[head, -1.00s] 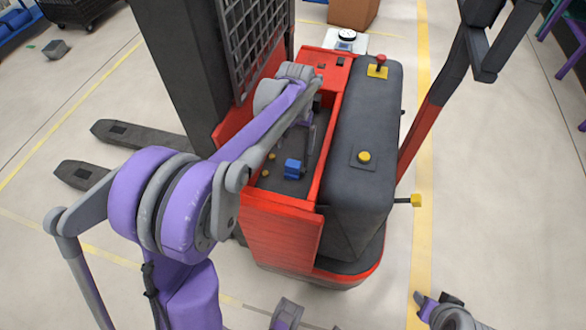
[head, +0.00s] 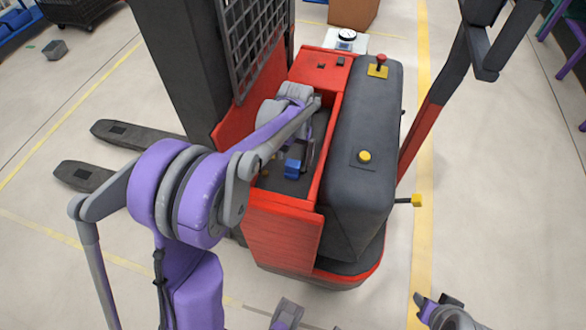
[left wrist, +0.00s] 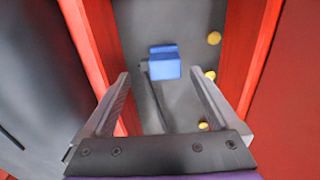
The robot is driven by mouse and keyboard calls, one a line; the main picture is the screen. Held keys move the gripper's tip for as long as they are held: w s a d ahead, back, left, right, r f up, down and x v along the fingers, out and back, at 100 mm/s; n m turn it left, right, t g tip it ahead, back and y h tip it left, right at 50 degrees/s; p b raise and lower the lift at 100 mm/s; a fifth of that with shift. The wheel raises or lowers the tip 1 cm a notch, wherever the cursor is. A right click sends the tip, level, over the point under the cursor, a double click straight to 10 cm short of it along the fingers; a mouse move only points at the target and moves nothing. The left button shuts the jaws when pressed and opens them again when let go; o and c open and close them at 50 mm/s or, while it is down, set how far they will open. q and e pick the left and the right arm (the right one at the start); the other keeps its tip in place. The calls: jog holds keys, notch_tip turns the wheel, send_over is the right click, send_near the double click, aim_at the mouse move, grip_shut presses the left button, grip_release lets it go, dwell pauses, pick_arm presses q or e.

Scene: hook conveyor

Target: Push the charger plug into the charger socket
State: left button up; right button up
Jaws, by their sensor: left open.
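A blue block-shaped connector (head: 293,167) sits on the dark floor of a narrow recess in the red truck body. It also shows in the left wrist view (left wrist: 165,66), with a dark cable-like strip running down from its left side. I cannot tell whether it is the plug, the socket or both together. My left gripper (head: 309,146) is inside the recess near the blue connector. In the left wrist view the fingers (left wrist: 160,78) are open and spread, with the connector beyond the tips and nothing clearly held.
Red walls (left wrist: 232,50) close in on both sides of the recess. Several yellow knobs (left wrist: 213,38) line its right side in the left wrist view. The dark battery cover (head: 362,150) stands right of the recess, and a black mesh mast guard (head: 252,40) stands behind left.

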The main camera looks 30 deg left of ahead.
aim_at(293, 164)
pick_arm(q)
jog(key=f, duration=0.5)
jog(key=shift+a+f, duration=0.1)
jog(key=shift+a, duration=0.3)
jog(key=c, duration=1.4)
jog(key=shift+o, duration=0.2)
notch_tip(293, 164, up, 10)
jog(key=shift+r+p, duration=0.1)
jog(key=shift+p, duration=0.2)
